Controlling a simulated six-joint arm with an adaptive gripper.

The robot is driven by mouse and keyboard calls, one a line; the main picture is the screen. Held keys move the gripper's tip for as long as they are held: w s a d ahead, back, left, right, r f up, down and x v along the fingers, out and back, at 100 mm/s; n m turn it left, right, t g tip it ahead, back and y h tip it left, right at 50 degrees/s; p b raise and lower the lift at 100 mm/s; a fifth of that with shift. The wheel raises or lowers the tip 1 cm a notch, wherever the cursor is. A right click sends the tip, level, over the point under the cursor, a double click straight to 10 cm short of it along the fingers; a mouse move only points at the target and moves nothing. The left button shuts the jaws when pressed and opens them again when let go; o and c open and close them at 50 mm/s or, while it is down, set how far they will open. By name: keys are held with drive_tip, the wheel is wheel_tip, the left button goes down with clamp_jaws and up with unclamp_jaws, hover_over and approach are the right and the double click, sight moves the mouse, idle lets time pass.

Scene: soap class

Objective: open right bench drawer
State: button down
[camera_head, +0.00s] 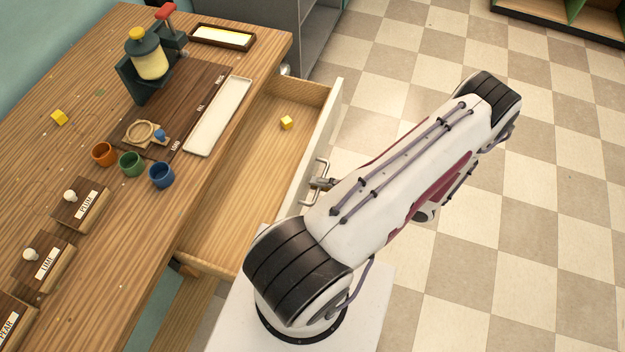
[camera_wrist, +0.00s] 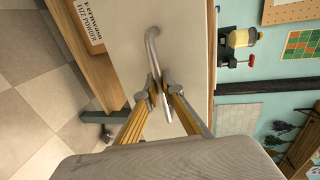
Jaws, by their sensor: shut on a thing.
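The bench drawer (camera_head: 250,178) stands pulled well out from the wooden bench (camera_head: 190,222) in the head view, its inside open to sight. Its pale front carries a metal bar handle (camera_head: 317,186). My gripper (camera_wrist: 160,88) is shut on the handle (camera_wrist: 153,45), as the wrist view shows. In the head view my gripper (camera_head: 325,183) is partly hidden by my arm but sits at the handle.
On the bench top are orange (camera_head: 104,154), green (camera_head: 132,164) and blue (camera_head: 162,175) cups, a white tray (camera_head: 218,116), a press with a yellow jar (camera_head: 149,58) and labelled wooden blocks (camera_head: 81,204). The checkered floor (camera_head: 400,60) beyond the drawer is clear.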

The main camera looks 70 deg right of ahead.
drive_tip(key=shift+s, duration=0.1)
drive_tip(key=c, duration=2.2)
unclamp_jaws()
drive_tip(key=shift+s, duration=0.1)
drive_tip(key=shift+v, duration=5.95)
